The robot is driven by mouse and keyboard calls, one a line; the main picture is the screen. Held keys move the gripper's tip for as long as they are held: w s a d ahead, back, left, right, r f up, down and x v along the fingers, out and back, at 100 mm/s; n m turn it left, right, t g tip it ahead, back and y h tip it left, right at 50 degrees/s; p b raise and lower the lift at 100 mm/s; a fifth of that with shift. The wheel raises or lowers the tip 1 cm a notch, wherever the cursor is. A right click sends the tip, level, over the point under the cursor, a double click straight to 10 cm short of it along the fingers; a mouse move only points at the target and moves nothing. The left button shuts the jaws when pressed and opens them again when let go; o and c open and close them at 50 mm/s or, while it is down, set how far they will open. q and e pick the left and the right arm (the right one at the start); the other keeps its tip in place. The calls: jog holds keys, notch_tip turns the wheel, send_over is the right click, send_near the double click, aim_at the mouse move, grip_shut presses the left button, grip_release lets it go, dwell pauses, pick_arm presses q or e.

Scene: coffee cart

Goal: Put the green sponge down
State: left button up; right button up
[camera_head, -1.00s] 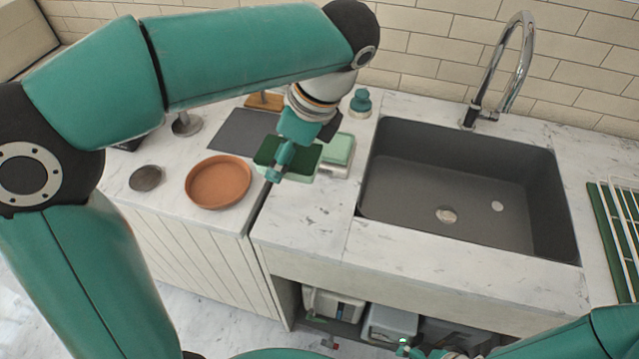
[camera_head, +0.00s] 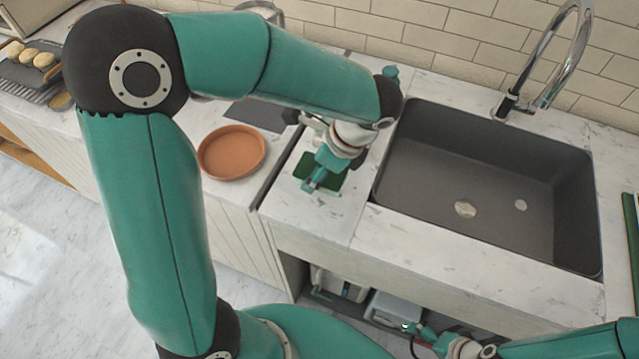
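The green sponge (camera_head: 334,183) is a dark green slab over the strip of marble counter left of the sink. My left gripper (camera_head: 310,184) reaches down onto it from above and appears shut on it. The gripper hides the sponge's middle. I cannot tell whether its underside touches the counter. My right gripper (camera_head: 409,328) is low at the bottom, in front of the shelf under the sink; its fingers are too small to read.
The dark sink (camera_head: 470,165) with a chrome faucet (camera_head: 548,70) lies right of the sponge. A terracotta dish (camera_head: 231,152) and a grey mat (camera_head: 258,114) lie to its left. The counter in front of the sink is clear.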

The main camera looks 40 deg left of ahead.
pick_arm(q)
jog(key=shift+f, duration=2.65)
jog(key=shift+f, duration=0.1)
jog(key=o, duration=1.1)
jog(key=v, duration=1.2)
jog(key=shift+d, duration=0.1)
